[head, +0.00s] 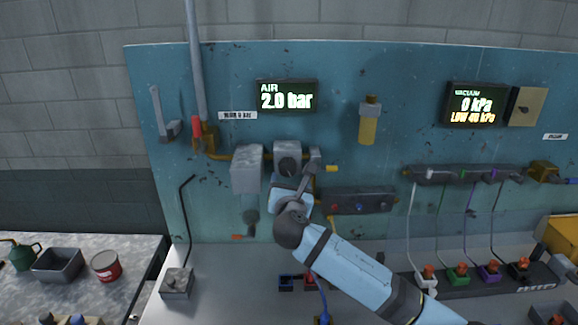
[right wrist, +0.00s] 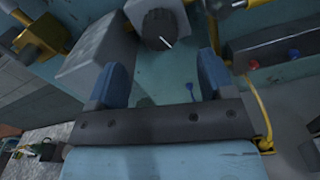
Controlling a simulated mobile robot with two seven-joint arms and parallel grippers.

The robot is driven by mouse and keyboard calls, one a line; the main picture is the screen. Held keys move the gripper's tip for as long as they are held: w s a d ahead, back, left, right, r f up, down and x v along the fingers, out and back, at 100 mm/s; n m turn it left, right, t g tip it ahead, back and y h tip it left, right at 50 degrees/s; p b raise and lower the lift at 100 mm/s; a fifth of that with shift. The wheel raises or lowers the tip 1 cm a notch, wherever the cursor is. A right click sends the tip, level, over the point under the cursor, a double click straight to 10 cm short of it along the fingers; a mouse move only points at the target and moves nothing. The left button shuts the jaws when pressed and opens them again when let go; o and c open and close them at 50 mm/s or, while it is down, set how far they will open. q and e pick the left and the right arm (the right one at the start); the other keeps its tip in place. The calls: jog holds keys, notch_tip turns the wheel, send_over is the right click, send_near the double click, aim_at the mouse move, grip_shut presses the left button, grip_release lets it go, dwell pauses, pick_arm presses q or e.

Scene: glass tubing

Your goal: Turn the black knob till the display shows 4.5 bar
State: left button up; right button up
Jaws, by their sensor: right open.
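The black knob (head: 289,166) is on the front of a grey regulator block (head: 287,149) on the teal panel. The AIR display (head: 287,97) above it reads 2.0 bar. In the right wrist view the knob (right wrist: 161,28) is dark and ribbed, with a pale pointer line toward its lower right. My right gripper (right wrist: 162,72) is open there, its blue fingers apart with nothing between them; the knob appears beyond the fingertips, apart from them. In the head view my right gripper (head: 305,178) is just below the knob and partly hidden by my wrist. My left gripper is not in view.
A grey filter housing (head: 247,169) sits left of the knob and a yellow-tipped fitting (head: 331,168) right of it. A dark manifold (head: 358,201) is lower right. The bench (head: 225,285) below has some free room.

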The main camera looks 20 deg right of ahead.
aim_at(288, 169)
jog(key=p+x, duration=0.1)
jog(key=x, duration=0.7)
jog(key=shift+w+f, duration=0.1)
jog(key=shift+w, duration=0.1)
jog(key=c, duration=0.9)
